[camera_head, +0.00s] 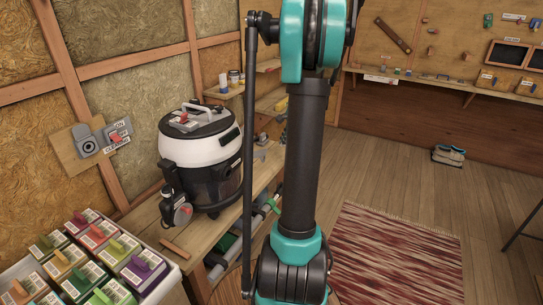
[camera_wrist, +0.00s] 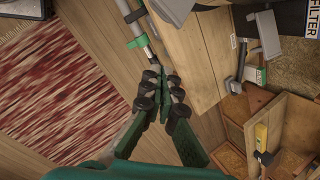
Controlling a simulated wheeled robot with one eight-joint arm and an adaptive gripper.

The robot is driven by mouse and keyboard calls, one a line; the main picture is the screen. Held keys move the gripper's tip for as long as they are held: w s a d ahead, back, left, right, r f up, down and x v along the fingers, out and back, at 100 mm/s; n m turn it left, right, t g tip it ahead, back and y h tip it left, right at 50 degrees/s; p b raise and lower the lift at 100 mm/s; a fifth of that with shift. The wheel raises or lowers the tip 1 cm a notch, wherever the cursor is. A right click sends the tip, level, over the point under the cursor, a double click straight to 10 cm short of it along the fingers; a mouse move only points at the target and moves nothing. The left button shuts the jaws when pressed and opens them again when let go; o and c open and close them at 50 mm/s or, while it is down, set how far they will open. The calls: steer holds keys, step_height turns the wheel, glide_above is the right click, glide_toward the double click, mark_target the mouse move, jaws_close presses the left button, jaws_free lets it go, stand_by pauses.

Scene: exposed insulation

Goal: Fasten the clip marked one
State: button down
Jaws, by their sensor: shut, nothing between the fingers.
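A black and white drum vacuum (camera_head: 213,150) stands upright on a wooden bench at the left of the head view. A dark fitting (camera_head: 172,190) sits low on its left side. I cannot make out a clip marked one in either view. My gripper (camera_wrist: 163,88) shows in the wrist view, its fingers together and empty, beside the edge of the wooden bench (camera_wrist: 192,55) and apart from the vacuum. It is not visible in the head view, where my arm fills the middle.
A crate (camera_head: 165,285) of colour-handled boxes stands at the front left. A switch panel (camera_head: 98,142) hangs on the insulated wall. Pipes with a green band (camera_wrist: 137,42) lie by the bench. A red striped rug (camera_head: 395,255) covers open floor at right.

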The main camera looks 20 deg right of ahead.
steer(key=shift+w+d, duration=0.1)
steer(key=shift+d, duration=0.15)
steer(key=w+a+f, duration=0.3)
steer(key=a+f, duration=0.2)
steer(key=f, duration=0.2)
steer(key=shift+a+f, duration=0.15)
steer(key=shift+a, duration=0.05)
stand_by(0.5)
stand_by(0.4)
steer(key=shift+r+h, duration=0.3)
steer(key=shift+r, duration=0.05)
